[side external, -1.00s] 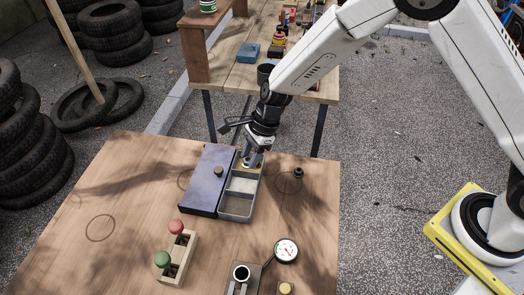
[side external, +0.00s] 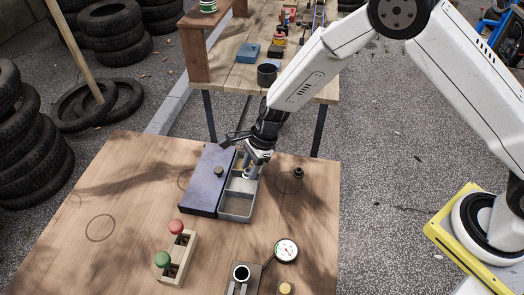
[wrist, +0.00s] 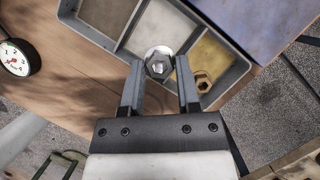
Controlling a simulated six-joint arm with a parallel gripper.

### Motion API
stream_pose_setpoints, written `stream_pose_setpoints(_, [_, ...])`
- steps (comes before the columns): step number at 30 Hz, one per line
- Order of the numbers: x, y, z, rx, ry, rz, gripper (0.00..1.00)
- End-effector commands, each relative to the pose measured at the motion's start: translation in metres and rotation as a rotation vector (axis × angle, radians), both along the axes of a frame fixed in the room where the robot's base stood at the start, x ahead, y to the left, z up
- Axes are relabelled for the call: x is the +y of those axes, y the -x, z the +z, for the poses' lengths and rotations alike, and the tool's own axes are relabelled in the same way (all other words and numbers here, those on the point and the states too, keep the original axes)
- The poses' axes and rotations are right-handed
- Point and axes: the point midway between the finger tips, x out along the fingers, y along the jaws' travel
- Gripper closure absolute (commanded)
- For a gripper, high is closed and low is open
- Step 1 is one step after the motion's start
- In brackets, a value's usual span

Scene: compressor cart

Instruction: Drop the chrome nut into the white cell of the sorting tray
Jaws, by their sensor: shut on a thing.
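The sorting tray (side external: 237,218) is a grey box with cells in a row on the wooden table; it also shows in the wrist view (wrist: 85,40). In the wrist view the white cell (wrist: 152,24) lies between a grey cell (wrist: 105,14) and a yellow cell (wrist: 222,62). My gripper (wrist: 159,68) is shut on the chrome nut (wrist: 158,66), a shiny hex nut with a round flange. The nut overlaps the near end of the white cell and the divider toward the yellow cell. Its height over the tray is hard to tell. My gripper also shows over the tray in the side view (side external: 248,174).
A brass nut (wrist: 203,82) lies in the yellow cell. A blue-purple lidded box (side external: 208,185) with a dark knob adjoins the tray. A small dark knob (side external: 298,173), a dial gauge (side external: 286,250) and a block with red and green knobs (side external: 178,260) stand nearby.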

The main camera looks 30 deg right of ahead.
Motion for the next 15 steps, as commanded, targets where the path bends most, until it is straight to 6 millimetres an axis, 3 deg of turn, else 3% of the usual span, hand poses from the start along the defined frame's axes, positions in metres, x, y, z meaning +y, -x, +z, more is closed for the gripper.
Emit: stream_pose_setpoints(15, [-0.0002, 0.0001, -0.0125, -0.001, 0.001, 0.000, 1.00])
